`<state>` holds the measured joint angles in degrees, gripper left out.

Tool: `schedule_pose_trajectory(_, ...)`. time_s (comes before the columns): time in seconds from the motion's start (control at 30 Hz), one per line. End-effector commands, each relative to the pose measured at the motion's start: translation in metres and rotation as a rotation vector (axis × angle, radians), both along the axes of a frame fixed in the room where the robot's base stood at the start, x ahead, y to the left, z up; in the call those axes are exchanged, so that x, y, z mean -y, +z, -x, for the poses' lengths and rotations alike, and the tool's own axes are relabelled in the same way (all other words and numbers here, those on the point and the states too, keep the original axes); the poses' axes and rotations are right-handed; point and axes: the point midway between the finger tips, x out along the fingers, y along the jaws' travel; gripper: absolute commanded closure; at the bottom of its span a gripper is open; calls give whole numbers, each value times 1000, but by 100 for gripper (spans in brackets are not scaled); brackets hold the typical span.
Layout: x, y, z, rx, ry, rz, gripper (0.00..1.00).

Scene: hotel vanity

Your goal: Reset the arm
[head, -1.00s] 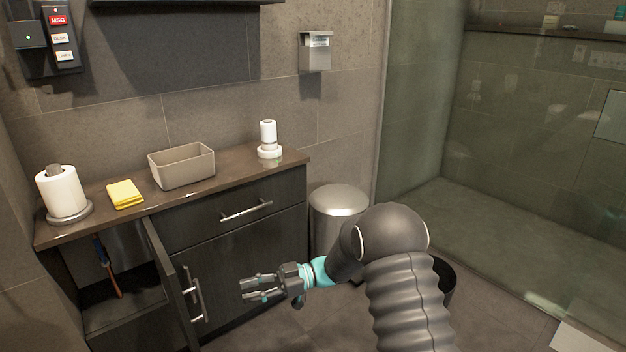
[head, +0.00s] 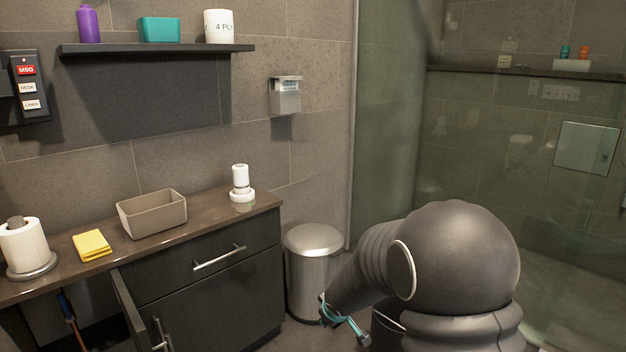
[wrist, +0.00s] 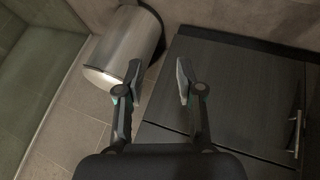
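My gripper shows in the wrist view (wrist: 158,80), with its two fingers apart and nothing between them. Beyond the fingers are the metal bin and the dark cabinet front. In the head view my arm is folded at the lower right, in front of the bin. There the gripper is mostly hidden behind the arm; only a teal and grey part (head: 345,322) shows low beside the bin.
A vanity counter (head: 200,222) holds a paper roll (head: 22,245), yellow cloth (head: 92,245), beige bin (head: 152,215) and white dispenser (head: 240,184). A cabinet door (head: 128,310) stands open at left. A metal trash bin (head: 312,275) stands right of the vanity, near the glass shower.

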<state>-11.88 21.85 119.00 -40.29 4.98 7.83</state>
Motion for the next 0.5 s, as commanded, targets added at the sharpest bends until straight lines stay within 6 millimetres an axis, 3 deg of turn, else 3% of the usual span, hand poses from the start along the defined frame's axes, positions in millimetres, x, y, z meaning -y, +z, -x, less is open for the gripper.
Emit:
schedule_pose_trajectory(0.03, 17, 18, 17, -26, -62, 16, 63)
schedule_pose_trajectory(0.2, 61, 56, 83, -150, -251, 43, 63)
schedule_pose_trajectory(0.5, 95, 115, 205, -338, -479, -21, 63)
